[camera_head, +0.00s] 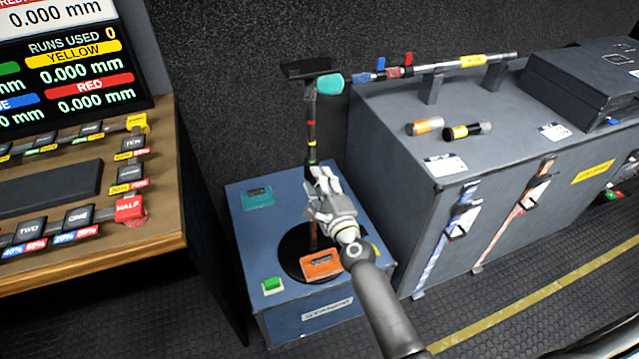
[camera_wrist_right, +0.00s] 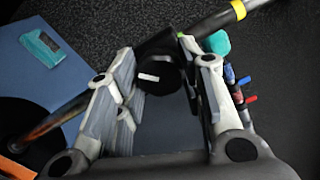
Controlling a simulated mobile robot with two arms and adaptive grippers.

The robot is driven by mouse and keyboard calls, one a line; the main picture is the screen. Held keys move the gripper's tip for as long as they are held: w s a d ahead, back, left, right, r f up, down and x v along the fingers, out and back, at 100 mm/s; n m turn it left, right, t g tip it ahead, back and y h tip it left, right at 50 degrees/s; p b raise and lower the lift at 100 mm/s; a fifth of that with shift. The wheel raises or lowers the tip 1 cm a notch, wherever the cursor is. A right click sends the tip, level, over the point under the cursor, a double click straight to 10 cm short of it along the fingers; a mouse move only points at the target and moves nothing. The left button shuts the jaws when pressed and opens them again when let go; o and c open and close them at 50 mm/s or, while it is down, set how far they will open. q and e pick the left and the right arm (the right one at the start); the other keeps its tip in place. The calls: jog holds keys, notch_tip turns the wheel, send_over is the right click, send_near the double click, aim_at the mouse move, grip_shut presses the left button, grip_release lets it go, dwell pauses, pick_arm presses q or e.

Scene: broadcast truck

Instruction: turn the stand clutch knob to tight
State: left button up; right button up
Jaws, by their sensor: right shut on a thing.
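The stand is a thin dark pole (camera_head: 312,130) with coloured bands, rising from a black round base (camera_head: 287,256) on a blue box (camera_head: 237,228). My right gripper (camera_head: 322,182) is at the pole's middle. In the right wrist view the black clutch knob (camera_wrist_right: 157,76), with a short white mark lying nearly level, sits between the fingers of my right gripper (camera_wrist_right: 160,85), which is shut on it. In the head view the gripper hides the knob. My left gripper is out of view.
An orange block (camera_head: 321,265), a green button (camera_head: 272,284) and a teal block (camera_head: 257,197) are on the blue box. A grey cabinet (camera_head: 400,170) with a rod (camera_head: 440,67) and two small cylinders stands close on the right. A wooden console (camera_head: 165,230) is on the left.

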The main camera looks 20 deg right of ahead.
jog(key=shift+f+m, duration=0.1)
jog(key=shift+m, duration=3.9)
jog(key=o, duration=1)
jog(key=shift+o, duration=0.2)
jog(key=shift+s, duration=0.1)
jog(key=s, duration=1.1)
jog(key=shift+s+d, duration=0.2)
jog(key=shift+s, duration=0.2)
